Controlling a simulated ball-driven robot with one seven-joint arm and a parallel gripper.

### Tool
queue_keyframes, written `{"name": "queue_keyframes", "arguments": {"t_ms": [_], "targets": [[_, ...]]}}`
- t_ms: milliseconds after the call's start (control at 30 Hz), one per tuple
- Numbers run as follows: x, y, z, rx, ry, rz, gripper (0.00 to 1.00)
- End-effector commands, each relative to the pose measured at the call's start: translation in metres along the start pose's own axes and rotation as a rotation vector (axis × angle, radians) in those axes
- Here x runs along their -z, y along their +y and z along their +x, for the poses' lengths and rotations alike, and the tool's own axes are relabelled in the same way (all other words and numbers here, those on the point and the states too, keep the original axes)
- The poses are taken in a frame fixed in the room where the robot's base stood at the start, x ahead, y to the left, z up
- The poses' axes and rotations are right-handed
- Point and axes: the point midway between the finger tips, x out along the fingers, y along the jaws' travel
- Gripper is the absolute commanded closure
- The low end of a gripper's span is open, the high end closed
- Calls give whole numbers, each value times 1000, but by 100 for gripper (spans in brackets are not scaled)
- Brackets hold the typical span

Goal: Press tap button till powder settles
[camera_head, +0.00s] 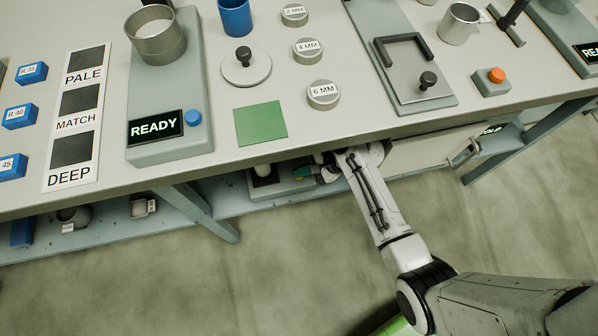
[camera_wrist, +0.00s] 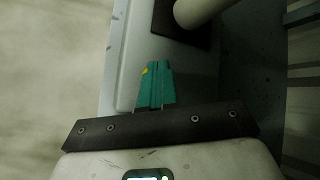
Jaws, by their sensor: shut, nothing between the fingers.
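A low grey device (camera_head: 284,188) sits on the shelf under the table, partly hidden by the table edge. It bears a dark square plate with a white cylinder (camera_head: 262,169) standing on it. In the wrist view its pale top (camera_wrist: 136,50) and the white cylinder (camera_wrist: 203,8) show at the upper part. My gripper (camera_head: 304,172) is shut with empty teal fingers, over the right end of the device. In the wrist view a small yellow spot (camera_wrist: 145,71) shows beside the fingertips (camera_wrist: 157,66), perhaps part of the button; contact cannot be told. No powder is visible.
The table front edge (camera_head: 330,140) lies above my gripper. A drawer front (camera_head: 430,147) is right of my arm. A blue-grey leg (camera_head: 205,210) stands left of the device. On the table are a READY unit (camera_head: 160,85) and a green square (camera_head: 260,123).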

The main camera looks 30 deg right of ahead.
Motion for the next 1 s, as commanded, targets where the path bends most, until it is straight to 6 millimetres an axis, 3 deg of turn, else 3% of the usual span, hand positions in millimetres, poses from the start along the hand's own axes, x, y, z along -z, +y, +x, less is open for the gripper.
{"name": "queue_keyframes", "arguments": {"t_ms": [1000], "targets": [[-10, -9, -13, -1, 0, 0, 100]]}}
